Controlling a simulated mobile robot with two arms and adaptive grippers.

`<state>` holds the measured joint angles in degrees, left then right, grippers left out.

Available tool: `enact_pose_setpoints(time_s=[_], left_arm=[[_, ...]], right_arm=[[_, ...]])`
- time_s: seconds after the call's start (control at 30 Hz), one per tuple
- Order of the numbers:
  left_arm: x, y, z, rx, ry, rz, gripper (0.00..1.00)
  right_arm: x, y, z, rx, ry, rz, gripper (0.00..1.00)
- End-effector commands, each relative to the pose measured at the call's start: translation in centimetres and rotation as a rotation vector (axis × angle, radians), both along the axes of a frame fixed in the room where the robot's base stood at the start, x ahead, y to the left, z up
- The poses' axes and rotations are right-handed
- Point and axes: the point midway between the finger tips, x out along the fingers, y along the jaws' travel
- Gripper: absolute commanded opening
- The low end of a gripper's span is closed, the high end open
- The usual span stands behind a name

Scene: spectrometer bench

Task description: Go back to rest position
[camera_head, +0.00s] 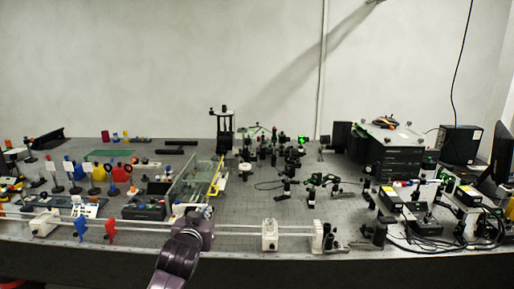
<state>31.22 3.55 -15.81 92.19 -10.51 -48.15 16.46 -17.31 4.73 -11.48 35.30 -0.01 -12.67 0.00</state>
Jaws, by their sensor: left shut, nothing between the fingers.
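My left arm comes up from the bottom edge, left of centre. My left gripper (203,212) is at its upper end, over the front part of the bench (240,212). It is small and dark here, and it is shut with nothing in it. The rail (240,234) along the bench front passes behind the arm. My right gripper is out of view.
A clear-walled frame (196,181) stands just behind my left gripper. Red (110,229) and blue (80,227) clips sit on the front rail, left of my arm. A white block (270,235) is to its right. Optics and cables crowd the right side.

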Motion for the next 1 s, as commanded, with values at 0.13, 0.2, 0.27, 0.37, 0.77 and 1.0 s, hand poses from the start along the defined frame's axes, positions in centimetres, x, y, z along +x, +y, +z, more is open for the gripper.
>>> enact_pose_setpoints(time_s=[0.13, 0.2, 0.27, 0.37, 0.77, 1.0], left_arm=[[-0.1, 0.1, -2.1, 0.005, 0.028, -0.002, 0.0], [-0.2, 0.1, -3.3, 0.008, 0.044, -0.004, 0.0], [-0.3, 0.2, -4.2, 0.01, 0.056, -0.004, 0.0], [-0.6, 0.3, -6.7, 0.015, 0.087, -0.007, 0.0], [-4.1, 1.2, -21.0, 0.044, 0.276, -0.024, 0.0], [-12.0, 2.4, -36.3, 0.067, 0.486, -0.047, 0.0]], right_arm=[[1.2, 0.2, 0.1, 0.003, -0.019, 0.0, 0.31], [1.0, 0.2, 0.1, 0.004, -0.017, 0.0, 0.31], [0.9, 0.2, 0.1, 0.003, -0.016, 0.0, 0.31], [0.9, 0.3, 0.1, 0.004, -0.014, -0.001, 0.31], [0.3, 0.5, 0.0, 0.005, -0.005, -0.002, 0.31], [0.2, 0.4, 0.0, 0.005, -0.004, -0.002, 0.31]])
